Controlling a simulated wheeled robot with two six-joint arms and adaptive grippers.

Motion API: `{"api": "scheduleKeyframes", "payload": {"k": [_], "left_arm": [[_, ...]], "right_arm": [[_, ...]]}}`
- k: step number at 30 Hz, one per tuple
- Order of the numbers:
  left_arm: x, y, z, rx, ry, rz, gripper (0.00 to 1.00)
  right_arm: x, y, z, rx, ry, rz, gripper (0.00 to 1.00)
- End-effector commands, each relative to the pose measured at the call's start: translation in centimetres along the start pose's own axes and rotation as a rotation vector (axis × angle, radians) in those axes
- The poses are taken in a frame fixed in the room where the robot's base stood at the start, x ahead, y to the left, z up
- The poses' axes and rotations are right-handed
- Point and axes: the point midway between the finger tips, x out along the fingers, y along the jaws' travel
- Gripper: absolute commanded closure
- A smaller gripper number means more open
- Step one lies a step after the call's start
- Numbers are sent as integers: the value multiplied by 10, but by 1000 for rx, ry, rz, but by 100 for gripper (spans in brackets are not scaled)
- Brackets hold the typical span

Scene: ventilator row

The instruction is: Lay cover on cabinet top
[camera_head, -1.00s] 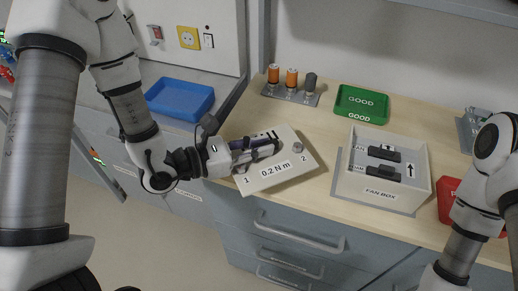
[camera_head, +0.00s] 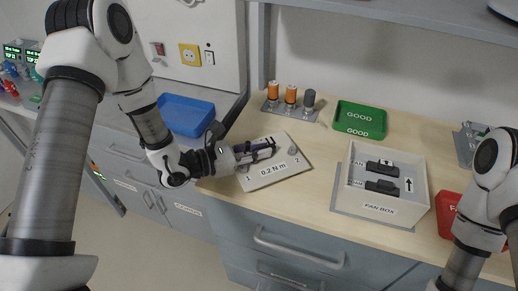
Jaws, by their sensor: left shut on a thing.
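The cover is a flat, pale panel (camera_head: 285,173) marked "1", "0.2 N m" and "2". It lies nearly level over the front-left corner of the wood-coloured cabinet top (camera_head: 300,210). My left gripper (camera_head: 268,150) comes in from the left and is shut on the cover, its dark fingers over the panel's upper face. The fingers hide part of the panel. I cannot tell whether the panel's underside touches the cabinet top. My right arm shows at the right edge, but its gripper is out of view.
A grey fan box (camera_head: 375,208) with two dark fans stands right of the cover. A green GOOD tray (camera_head: 360,115), several cylinders (camera_head: 291,95) in a holder and a red tray (camera_head: 447,215) are on the top. A blue tray (camera_head: 187,115) sits behind left. Bare wood separates cover and box.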

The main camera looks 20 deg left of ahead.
Motion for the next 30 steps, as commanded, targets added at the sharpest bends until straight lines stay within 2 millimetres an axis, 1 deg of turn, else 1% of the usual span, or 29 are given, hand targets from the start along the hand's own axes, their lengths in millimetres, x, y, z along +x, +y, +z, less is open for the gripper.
{"api": "scheduleKeyframes", "payload": {"k": [1,8,11,12,13,14,23,26,28,29,30], "left_arm": [[0,0,-3,0,-1,0,100],[1,0,-8,0,-1,0,100],[1,0,-8,0,-1,0,100],[1,0,-8,0,0,0,77],[1,0,-8,0,0,0,66],[1,0,-8,0,0,0,59],[1,0,-6,0,0,0,59],[0,0,2,0,0,0,59],[-2,0,13,0,0,0,59],[-7,2,6,-4,-2,5,59],[-15,2,4,-7,-2,8,59]], "right_arm": [[4,0,0,0,0,0,60],[10,0,0,0,0,0,60],[10,0,0,0,0,0,60],[10,0,0,0,0,0,60],[10,0,0,0,0,0,60],[10,0,0,0,0,0,60],[8,0,0,0,0,0,60],[-2,0,0,0,0,0,60],[-14,0,0,0,0,0,60],[-6,0,0,0,1,0,60],[-3,0,-1,0,1,0,60]]}}
